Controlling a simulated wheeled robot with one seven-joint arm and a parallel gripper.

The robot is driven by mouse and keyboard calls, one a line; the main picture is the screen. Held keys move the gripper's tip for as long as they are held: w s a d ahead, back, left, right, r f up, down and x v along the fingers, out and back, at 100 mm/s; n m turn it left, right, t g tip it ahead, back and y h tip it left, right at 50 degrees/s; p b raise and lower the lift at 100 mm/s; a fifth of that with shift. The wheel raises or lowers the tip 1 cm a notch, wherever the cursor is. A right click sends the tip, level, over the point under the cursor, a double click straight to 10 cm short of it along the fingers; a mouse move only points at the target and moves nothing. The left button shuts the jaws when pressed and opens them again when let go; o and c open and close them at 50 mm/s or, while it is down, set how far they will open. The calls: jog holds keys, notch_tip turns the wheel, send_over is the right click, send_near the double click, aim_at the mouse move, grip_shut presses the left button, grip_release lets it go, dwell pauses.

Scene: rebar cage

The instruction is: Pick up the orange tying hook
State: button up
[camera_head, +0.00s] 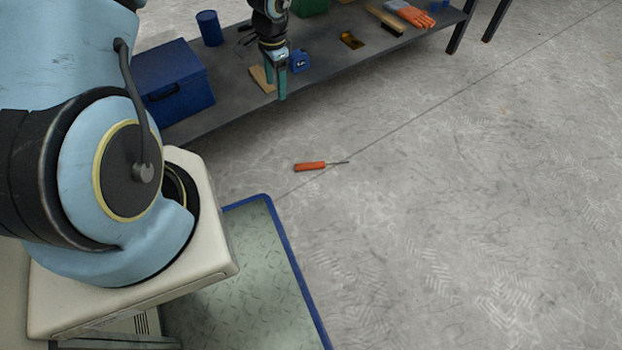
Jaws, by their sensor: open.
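The orange tying hook (311,166) lies flat on the grey concrete floor near the middle of the head view. Its orange handle points left and its thin dark metal shaft points right. My gripper (276,88) is at the top of the view, above and to the left of the hook in the picture, in front of the low shelf. Its greenish fingers point down. It is open, apart from the hook, with nothing visible between the fingers.
A low dark shelf (330,75) runs along the top, holding a blue toolbox (172,85), a blue can (209,28), a blue tape measure (300,60), orange gloves (410,14) and a brush (385,22). A blue-edged metal plate (240,275) lies below. The floor right of the hook is clear.

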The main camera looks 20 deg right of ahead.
jog(key=s+d+f+m+b, duration=0.2)
jog(key=d+f+b, duration=0.1)
jog(key=f, duration=0.5)
jog(key=s+d+f+m+b, duration=0.1)
jog(key=s+d+f+b, duration=0.15)
jog(key=f, duration=0.55)
jog(key=s+d+f+m+b, duration=0.1)
jog(key=d+f+m+b, duration=0.2)
jog(key=f, duration=0.5)
jog(key=n+b, duration=0.1)
jog(key=b, duration=0.3)
send_over(314, 163)
jog(key=shift+g, duration=0.3)
notch_tip(314, 163, down, 6)
jog(key=shift+r, duration=0.25)
notch_tip(314, 163, down, 5)
jog(key=b, duration=0.3)
jog(key=shift+f, duration=0.15)
grip_shut()
